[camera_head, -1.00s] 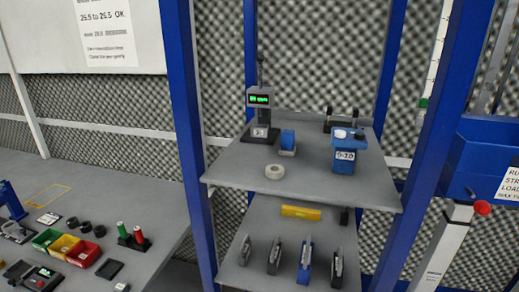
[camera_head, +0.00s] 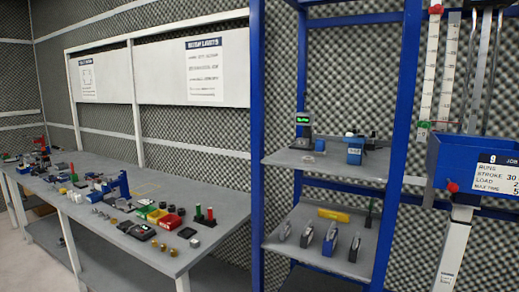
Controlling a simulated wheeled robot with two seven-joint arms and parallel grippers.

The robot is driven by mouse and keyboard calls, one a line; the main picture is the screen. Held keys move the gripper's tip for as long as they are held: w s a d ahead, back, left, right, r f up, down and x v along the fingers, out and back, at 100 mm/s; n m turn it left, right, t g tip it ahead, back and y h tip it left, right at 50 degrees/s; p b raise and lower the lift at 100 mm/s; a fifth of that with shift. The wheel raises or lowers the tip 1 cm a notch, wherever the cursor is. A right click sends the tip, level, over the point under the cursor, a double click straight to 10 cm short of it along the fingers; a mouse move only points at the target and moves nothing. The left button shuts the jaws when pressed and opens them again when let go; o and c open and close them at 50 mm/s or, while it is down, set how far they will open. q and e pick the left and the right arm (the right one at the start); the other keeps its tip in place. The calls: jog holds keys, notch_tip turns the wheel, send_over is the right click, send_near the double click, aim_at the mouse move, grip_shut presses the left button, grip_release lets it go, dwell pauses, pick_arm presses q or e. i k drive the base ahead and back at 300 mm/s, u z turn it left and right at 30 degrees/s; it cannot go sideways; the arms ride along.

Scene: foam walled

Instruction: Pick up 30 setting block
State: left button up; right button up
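No block with a readable 30 on it can be picked out. On the upper shelf a blue block with a white label (camera_head: 355,151) stands at the right; its label is too small to read. A dark gauge with a green display (camera_head: 302,128) stands at the shelf's left, with a small pale round piece (camera_head: 308,160) in front of it. On the lower shelf lies a yellow bar (camera_head: 333,215), with several upright dark and blue pieces in front of it, one of them blue (camera_head: 329,240). Neither of my grippers is in view.
A blue-framed rack (camera_head: 258,150) holds both shelves. A long grey bench (camera_head: 215,240) at the left carries red, yellow and green bins (camera_head: 157,215) and several small parts. At the right hangs a blue bin (camera_head: 445,165) with a job card reading stroke 30 (camera_head: 492,174).

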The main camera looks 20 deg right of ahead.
aim_at(300, 142)
jog(key=u, duration=0.4)
jog(key=i, duration=1.25)
jog(key=z, duration=0.9)
